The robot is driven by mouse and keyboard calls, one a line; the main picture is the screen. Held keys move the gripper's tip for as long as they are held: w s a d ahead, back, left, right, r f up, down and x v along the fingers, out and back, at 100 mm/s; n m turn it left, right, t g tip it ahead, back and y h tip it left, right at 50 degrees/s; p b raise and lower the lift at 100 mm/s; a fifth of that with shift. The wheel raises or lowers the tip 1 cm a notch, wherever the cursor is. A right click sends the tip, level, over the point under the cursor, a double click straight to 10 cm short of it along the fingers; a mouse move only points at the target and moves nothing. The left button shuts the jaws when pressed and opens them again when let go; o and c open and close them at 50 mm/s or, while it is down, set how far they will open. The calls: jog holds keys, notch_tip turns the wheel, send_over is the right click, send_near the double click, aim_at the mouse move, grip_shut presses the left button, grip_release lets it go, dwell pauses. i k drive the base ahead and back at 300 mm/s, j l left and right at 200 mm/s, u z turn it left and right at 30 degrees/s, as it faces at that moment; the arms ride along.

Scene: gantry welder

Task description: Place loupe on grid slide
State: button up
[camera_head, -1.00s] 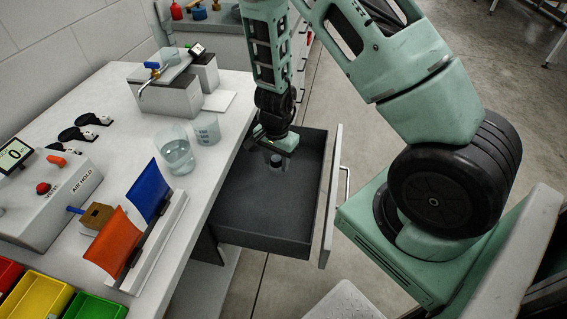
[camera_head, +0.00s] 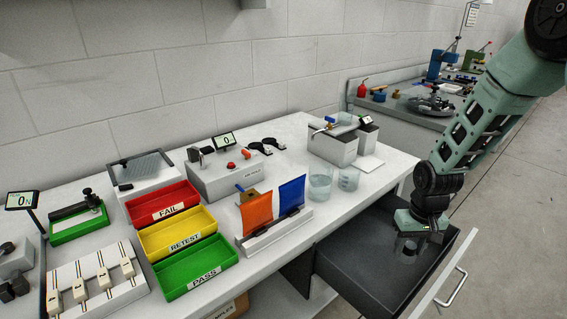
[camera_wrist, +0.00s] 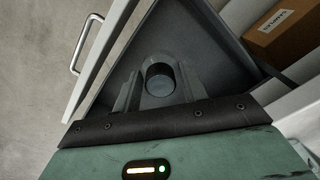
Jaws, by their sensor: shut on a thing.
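The loupe is a small dark cylinder with a grey, glassy end (camera_wrist: 160,78), seen between my fingers in the wrist view. My gripper (camera_wrist: 158,92) is shut on it, inside the open grey drawer (camera_wrist: 205,45). In the head view my gripper (camera_head: 408,240) points down into the drawer (camera_head: 350,262), and the loupe (camera_head: 406,252) shows only as a small dark shape under it. I cannot tell whether it touches the drawer floor. A shallow box with a grid-like top (camera_head: 146,167) stands at the back left of the bench; it may be the grid slide.
Red (camera_head: 165,207), yellow (camera_head: 178,234) and green (camera_head: 195,268) trays stand on the bench. Orange (camera_head: 257,211) and blue (camera_head: 291,194) flags stand in a rack to their right. Two clear beakers (camera_head: 320,186) stand near the drawer. A control box (camera_head: 228,176) sits behind.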

aim_at(138, 162)
jog(key=k+u, duration=0.35)
jog(key=k+j+u, duration=0.1)
jog(key=u, duration=0.25)
jog(key=l+u, duration=0.2)
jog(key=u, duration=0.15)
jog(key=i+l+u, duration=0.1)
jog(key=u, duration=0.25)
jog(key=l+u, duration=0.35)
